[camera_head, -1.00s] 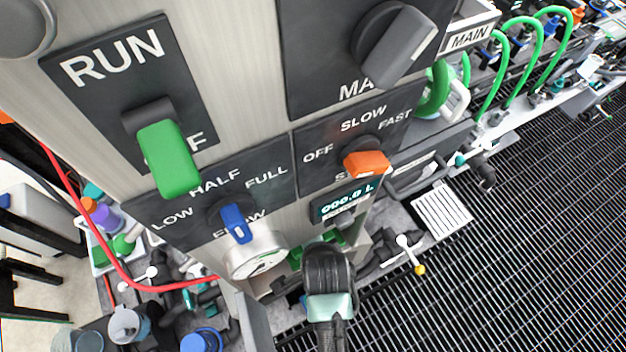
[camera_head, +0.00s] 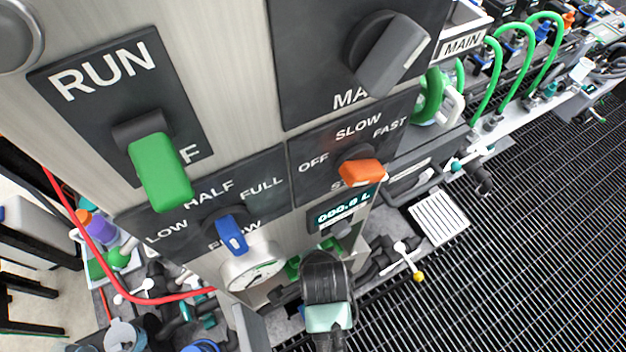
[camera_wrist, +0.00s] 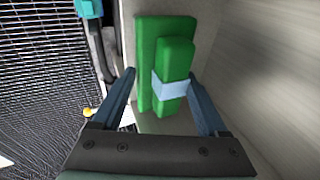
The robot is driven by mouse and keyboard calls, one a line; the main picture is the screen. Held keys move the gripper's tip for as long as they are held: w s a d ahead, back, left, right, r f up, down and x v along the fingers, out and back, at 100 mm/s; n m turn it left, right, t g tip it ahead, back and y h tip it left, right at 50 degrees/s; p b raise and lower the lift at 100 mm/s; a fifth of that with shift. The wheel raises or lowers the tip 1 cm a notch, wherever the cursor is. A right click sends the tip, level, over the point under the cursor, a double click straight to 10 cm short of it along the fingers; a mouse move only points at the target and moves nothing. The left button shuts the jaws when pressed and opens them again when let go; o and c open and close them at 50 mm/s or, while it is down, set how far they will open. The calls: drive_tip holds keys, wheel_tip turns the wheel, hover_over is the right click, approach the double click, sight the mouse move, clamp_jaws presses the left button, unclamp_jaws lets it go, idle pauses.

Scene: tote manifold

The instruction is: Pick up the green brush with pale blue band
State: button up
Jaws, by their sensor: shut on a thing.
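The green brush with a pale blue band (camera_wrist: 173,88) is in the middle of the wrist view, a wide green block with a narrower green piece crossed by the band. My gripper (camera_wrist: 162,76) has one dark finger on each side of it and is shut on it. The fingertips are at the brush's side edges. A pale wall rises close on the right of the brush. In the head view the fingers are hidden behind my dark wrist under the control panel; green parts show beside it, but I cannot tell which belong to the brush.
The control panel (camera_head: 225,90) with a green RUN lever (camera_head: 160,172), blue knob (camera_head: 232,236) and orange knob (camera_head: 362,172) stands close above my wrist. A red hose (camera_head: 95,245) curves at left. Dark grating (camera_head: 530,220) is open at right. A white slatted plate (camera_head: 438,217) lies on it.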

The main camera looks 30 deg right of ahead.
drive_tip(key=shift+w+r, duration=0.1)
drive_tip(key=shift+r, duration=0.3)
drive_tip(key=shift+s+d+r+b, duration=0.15)
drive_tip(key=shift+s+b, duration=1.05)
drive_tip(key=shift+s, duration=3.35)
drive_tip(key=shift+s+d+b, duration=0.2)
drive_tip(key=shift+s+b, duration=1)
drive_tip(key=shift+s, duration=3.3)
